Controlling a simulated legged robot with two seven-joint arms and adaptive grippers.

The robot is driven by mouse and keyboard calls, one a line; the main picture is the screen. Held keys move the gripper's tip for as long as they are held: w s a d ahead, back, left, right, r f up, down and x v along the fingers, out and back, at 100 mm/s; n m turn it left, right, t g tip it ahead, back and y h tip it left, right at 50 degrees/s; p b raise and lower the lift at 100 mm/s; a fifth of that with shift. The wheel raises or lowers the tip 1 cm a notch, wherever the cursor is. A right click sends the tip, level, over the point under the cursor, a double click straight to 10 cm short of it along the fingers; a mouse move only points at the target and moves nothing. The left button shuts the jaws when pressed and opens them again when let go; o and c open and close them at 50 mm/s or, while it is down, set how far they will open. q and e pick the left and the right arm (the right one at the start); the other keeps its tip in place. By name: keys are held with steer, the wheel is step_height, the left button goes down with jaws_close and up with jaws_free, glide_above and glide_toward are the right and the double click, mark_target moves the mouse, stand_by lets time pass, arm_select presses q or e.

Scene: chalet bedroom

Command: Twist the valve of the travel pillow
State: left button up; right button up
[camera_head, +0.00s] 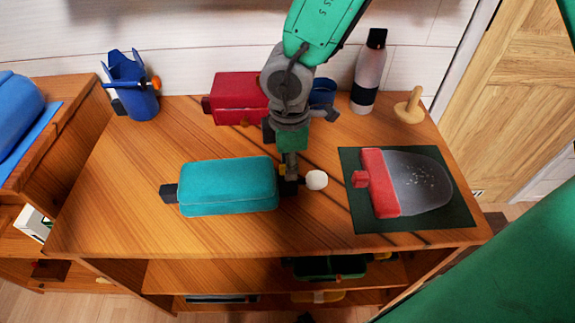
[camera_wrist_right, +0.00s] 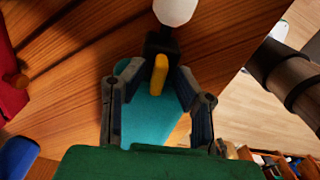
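A teal, rounded block-like body (camera_head: 228,184) lies on the wooden table; I take it as the travel pillow. It has a black fitting at each end. The right fitting bears a yellow lever (camera_wrist_right: 159,75), the likely valve, and a white knob (camera_head: 316,180) sits just beyond it. My right gripper (camera_head: 288,172) reaches down over this right end. In the wrist view its two fingers (camera_wrist_right: 160,78) stand apart on either side of the yellow lever, with small gaps seeming to show. The gripper's arm partly hides the fitting in the head view. My left gripper is not in view.
A red box (camera_head: 238,93) stands behind, next to a blue item (camera_head: 322,92). A blue cup (camera_head: 138,102), a bottle (camera_head: 368,75) and a wooden stand (camera_head: 409,108) line the back. A red-and-grey object (camera_head: 415,182) lies on a dark mat (camera_head: 449,217) at right. The table front is clear.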

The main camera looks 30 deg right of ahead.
steer(key=shift+w, duration=0.1)
step_height(320, 180, up, 6)
steer(key=p, duration=0.5)
steer(key=shift+r, duration=0.2)
steer(key=shift+f, duration=0.1)
